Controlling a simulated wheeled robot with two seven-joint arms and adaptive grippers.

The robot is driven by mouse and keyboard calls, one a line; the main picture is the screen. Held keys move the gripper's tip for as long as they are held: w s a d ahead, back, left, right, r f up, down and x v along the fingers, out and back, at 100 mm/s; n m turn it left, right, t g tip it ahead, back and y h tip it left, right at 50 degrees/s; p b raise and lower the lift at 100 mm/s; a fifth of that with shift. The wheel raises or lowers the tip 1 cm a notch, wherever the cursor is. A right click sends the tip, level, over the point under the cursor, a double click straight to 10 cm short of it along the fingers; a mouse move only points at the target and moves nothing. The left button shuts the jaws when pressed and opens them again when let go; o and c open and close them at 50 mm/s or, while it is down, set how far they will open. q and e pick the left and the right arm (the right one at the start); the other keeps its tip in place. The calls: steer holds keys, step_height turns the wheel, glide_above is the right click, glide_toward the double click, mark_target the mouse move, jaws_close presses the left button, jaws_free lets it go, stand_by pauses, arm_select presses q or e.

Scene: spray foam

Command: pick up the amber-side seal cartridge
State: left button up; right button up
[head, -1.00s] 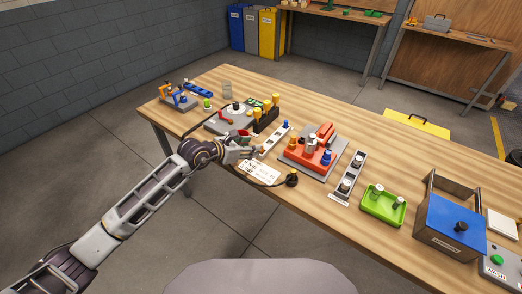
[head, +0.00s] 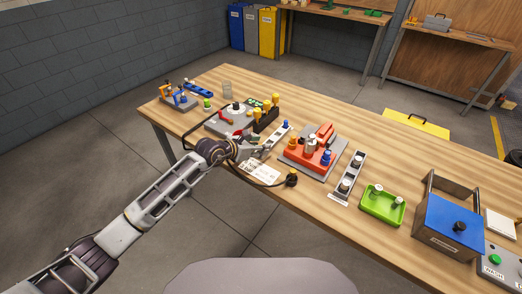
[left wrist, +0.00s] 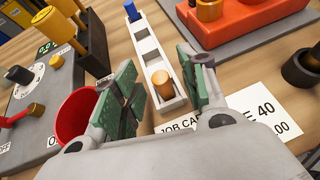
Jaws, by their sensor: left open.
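The amber seal cartridge (left wrist: 163,84) stands in the near end of a narrow white rack (left wrist: 149,50) in the left wrist view. A blue cartridge (left wrist: 131,10) stands at the rack's far end; it also shows in the head view (head: 286,125). My left gripper (left wrist: 160,68) is open, with its green finger pads on either side of the rack's near end and the amber cartridge seen between them, nothing held. In the head view my left gripper (head: 262,152) is at the near end of the rack (head: 279,134) and hides the amber cartridge. My right gripper is not in view.
A job card (left wrist: 262,118) lies beside the right finger. A grey device with a dial (left wrist: 38,85) is at left, an orange fixture (head: 308,157) at right. A green tray (head: 382,207) lies further right.

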arm_select(q)
steer(key=c, duration=0.9)
steer(key=shift+c, duration=0.2)
step_height(320, 180, up, 10)
stand_by(0.4)
stand_by(0.5)
